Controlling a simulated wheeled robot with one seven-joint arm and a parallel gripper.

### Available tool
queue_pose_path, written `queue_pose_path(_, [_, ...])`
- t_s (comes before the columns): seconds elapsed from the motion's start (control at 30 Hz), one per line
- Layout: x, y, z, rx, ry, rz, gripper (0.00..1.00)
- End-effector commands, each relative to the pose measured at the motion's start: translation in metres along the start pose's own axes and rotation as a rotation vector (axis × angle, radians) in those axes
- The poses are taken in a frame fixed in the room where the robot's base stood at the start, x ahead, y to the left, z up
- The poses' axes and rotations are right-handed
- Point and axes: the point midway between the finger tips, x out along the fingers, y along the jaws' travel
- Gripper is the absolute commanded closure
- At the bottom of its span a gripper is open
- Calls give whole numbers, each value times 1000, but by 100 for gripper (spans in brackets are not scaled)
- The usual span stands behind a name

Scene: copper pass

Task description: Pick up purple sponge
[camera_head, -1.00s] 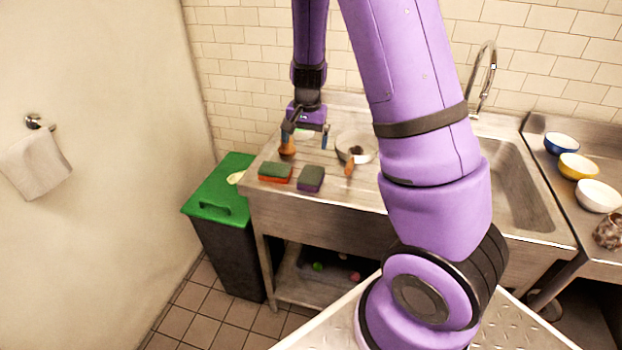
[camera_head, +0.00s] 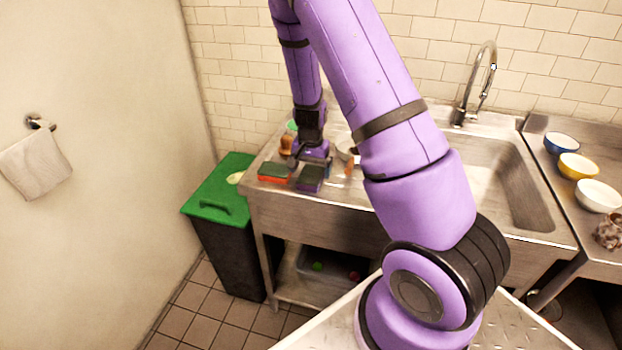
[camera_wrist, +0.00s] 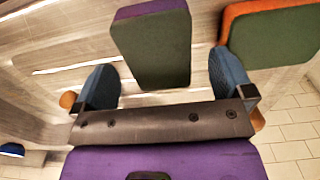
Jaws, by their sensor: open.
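The purple sponge (camera_head: 310,178) has a dark green scouring top and lies on the steel counter (camera_head: 345,208) near its front edge. It also shows in the wrist view (camera_wrist: 152,48), ahead of and between my fingers, with its purple side at the top. My gripper (camera_head: 312,162) is low over the counter, just behind the sponge, and hides part of it. In the wrist view my gripper (camera_wrist: 163,85) is open, with one blue finger to each side. I cannot tell how far the fingertips are above the sponge. Nothing is held.
An orange sponge (camera_head: 274,172) with a green top lies close on the left; it shows near the right finger in the wrist view (camera_wrist: 272,38). A brush (camera_head: 287,146) stands behind it. The sink (camera_head: 505,180) is right, the green-lidded bin (camera_head: 215,192) left.

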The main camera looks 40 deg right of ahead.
Motion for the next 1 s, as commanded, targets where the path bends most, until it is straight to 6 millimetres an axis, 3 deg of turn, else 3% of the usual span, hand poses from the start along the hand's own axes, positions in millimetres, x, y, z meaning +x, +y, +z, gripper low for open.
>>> queue_pose_path(0.2, [26, 1, 0, 0, -1, 0, 1])
queue_pose_path(0.47, [29, 1, 0, -1, 0, 0, 1])
queue_pose_path(0.5, [29, 1, 0, -1, 0, 0, 3])
queue_pose_path(0.73, [29, 1, 0, -1, 0, 0, 53])
queue_pose_path(1.0, [29, 1, 0, -1, 0, 0, 57])
